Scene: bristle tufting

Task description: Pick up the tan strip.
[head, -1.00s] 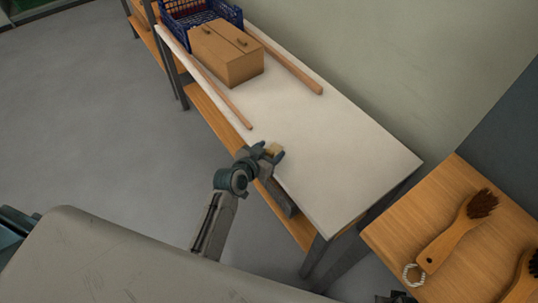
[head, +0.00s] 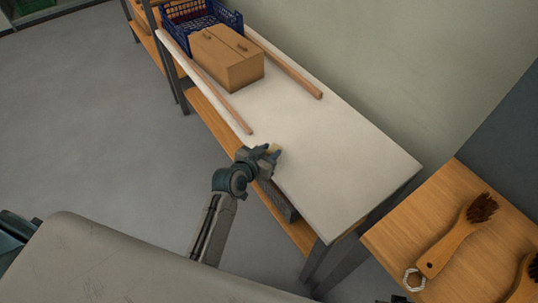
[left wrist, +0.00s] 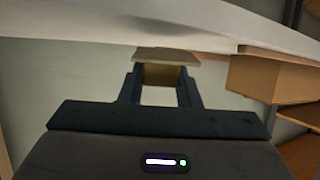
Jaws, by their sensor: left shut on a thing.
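My left gripper (head: 270,152) is at the front edge of the white table, above its near side. It is shut on a small tan piece, which I take to be the tan strip (head: 274,147). In the left wrist view the tan strip (left wrist: 160,75) sits between the two dark fingers of the left gripper (left wrist: 160,88), its lighter flat top (left wrist: 166,54) just beyond them. The fingers hide most of its sides. I cannot tell whether it touches the table. My right gripper is not clearly in view.
The white table (head: 340,160) has a clear middle and right end. Two long wooden rails (head: 222,92) (head: 285,66) lie along its sides. A cardboard box (head: 228,58) and blue crate (head: 200,16) stand at its far end. A wooden table (head: 410,235) at right holds brushes (head: 457,236) and a pale ring (head: 414,280).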

